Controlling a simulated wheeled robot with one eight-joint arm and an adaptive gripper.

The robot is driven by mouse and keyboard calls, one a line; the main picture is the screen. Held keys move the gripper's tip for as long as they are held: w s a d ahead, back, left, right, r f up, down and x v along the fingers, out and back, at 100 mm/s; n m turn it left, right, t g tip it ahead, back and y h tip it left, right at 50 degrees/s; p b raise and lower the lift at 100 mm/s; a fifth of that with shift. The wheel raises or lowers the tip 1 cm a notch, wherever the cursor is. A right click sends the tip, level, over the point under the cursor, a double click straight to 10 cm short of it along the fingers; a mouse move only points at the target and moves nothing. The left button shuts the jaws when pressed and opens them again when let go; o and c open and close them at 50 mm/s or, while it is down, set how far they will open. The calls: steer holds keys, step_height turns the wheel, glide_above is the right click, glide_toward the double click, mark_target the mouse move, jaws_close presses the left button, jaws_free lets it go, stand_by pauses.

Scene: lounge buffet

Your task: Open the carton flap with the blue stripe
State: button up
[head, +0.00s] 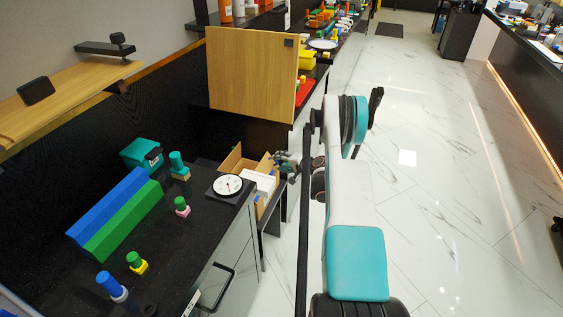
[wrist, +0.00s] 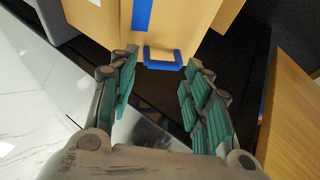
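The tan carton (head: 232,160) stands past the dark counter in the head view, with a flap raised at its left. In the wrist view, a tan carton flap (wrist: 187,24) fills the top middle. It bears a blue stripe (wrist: 142,14) and a blue pull tab (wrist: 163,59) at its near edge. My gripper (wrist: 163,78) is open and empty, its teal finger pads on either side of the tab's line. The tab lies just beyond the fingertips, and I see no clear contact. In the head view my gripper (head: 287,163) is at the carton's right side, partly hidden by my arm.
The dark counter (head: 195,245) holds blue and green blocks (head: 120,215), a dial (head: 228,185) and several coloured pegs. A wooden door panel (head: 252,75) stands behind the carton. A wooden panel (wrist: 295,120) is at right in the wrist view. The marble floor (head: 440,190) at right is clear.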

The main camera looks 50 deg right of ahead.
steer(key=shift+s+d, duration=0.1)
steer(key=v, duration=1.1)
steer(key=shift+s, duration=0.4)
steer(key=shift+r, duration=0.15)
